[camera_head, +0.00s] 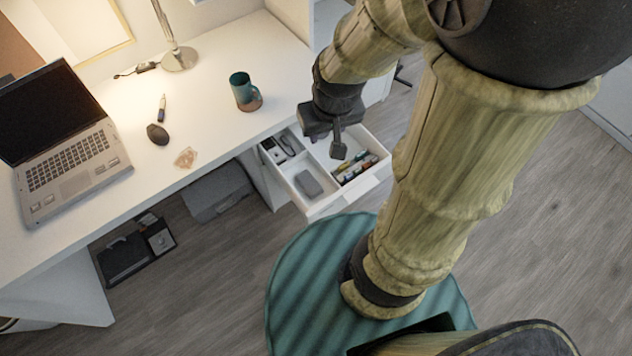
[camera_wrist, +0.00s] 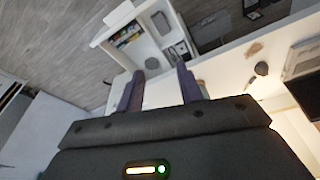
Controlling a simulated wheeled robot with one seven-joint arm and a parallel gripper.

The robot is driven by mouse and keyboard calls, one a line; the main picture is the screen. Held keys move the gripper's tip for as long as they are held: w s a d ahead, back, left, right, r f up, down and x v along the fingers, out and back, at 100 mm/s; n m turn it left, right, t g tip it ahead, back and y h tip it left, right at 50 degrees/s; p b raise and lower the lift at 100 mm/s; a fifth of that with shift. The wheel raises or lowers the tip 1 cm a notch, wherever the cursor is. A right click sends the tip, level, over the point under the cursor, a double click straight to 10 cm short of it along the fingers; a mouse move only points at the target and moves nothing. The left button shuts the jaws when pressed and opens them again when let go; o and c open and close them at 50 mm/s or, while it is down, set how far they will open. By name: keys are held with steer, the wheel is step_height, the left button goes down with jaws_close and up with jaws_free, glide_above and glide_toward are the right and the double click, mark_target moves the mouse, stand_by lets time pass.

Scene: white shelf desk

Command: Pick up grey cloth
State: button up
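A small grey item (camera_head: 308,183), which looks like the grey cloth, lies in the front-left compartment of the open white drawer (camera_head: 346,196). It also shows as a small grey patch (camera_wrist: 160,22) in the wrist view. My gripper (camera_head: 338,152) hangs above the drawer, up and to the right of the grey item in the head view. In the wrist view my gripper's two fingers (camera_wrist: 160,70) stand apart with nothing held between them. The gripper is not touching the grey item.
The drawer also holds several colored items (camera_head: 356,167) at right and dark items (camera_head: 280,149) at back left. The white desk (camera_head: 215,135) carries a teal mug (camera_head: 244,92), a laptop (camera_head: 65,150), a dark mouse-like item (camera_head: 157,134), a beige scrap (camera_head: 186,157) and a lamp (camera_head: 180,58).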

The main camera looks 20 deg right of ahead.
steer(key=o, duration=0.5)
steer(key=shift+f, duration=0.1)
steer(key=o, duration=0.5)
steer(key=w+f+n+b, duration=0.1)
steer(key=w+f+b, duration=0.2)
steer(key=f, duration=0.4)
steer(key=w+f+n+g+b, duration=0.1)
steer(key=w+f+b, duration=0.2)
steer(key=w+f, duration=0.2)
steer(key=shift+w+d+f, duration=0.25)
steer(key=shift+w+f, duration=0.05)
steer(key=shift+f, duration=0.55)
steer(key=w+f+b, duration=0.2)
steer(key=f, duration=0.6)
steer(key=w+f+n+g+b, duration=0.1)
steer(key=w+f+b, duration=0.1)
steer(key=f, duration=0.6)
steer(key=shift+w+a+f+n+g, duration=0.2)
steer(key=shift+w+n+g, duration=0.1)
steer(key=shift+w, duration=0.5)
glide_above(310, 183)
step_height(310, 183, down, 12)
steer(key=shift+w+f+b, duration=0.1)
steer(key=shift+w+b, duration=0.05)
steer(key=shift+b, duration=0.3)
steer(key=shift+f, duration=2.6)
